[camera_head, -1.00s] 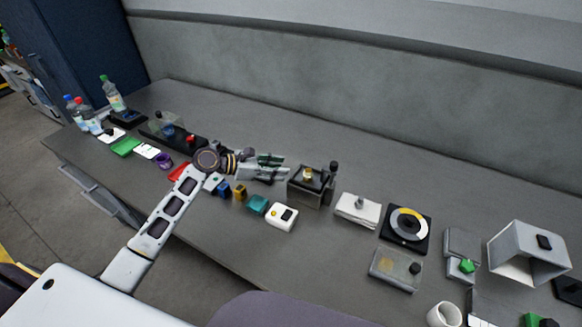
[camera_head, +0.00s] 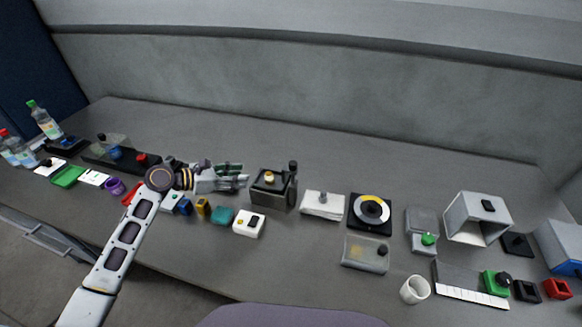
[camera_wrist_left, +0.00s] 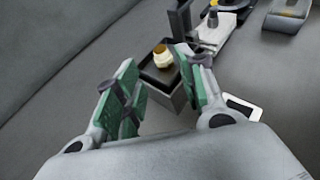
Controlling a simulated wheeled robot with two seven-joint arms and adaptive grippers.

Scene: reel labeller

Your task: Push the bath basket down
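The bath (camera_head: 271,194) is a grey box with a dark top near the middle of the table in the head view. A yellow and white round piece (camera_head: 269,178) sits in its top, and a dark upright post (camera_head: 292,180) stands at its right side. I cannot make out the basket's exact shape or height. My left gripper (camera_head: 243,177) is just left of the bath, pointing toward it. In the left wrist view its green-padded fingers (camera_wrist_left: 155,62) are apart and empty, with the bath (camera_wrist_left: 172,92) beyond and between them. My right gripper is not in view.
A white block with a knob (camera_head: 323,205), a black dial plate (camera_head: 369,212) and a flat clear-topped box (camera_head: 365,253) lie right of the bath. A white box (camera_head: 249,223) and small coloured blocks lie in front. The table behind is clear.

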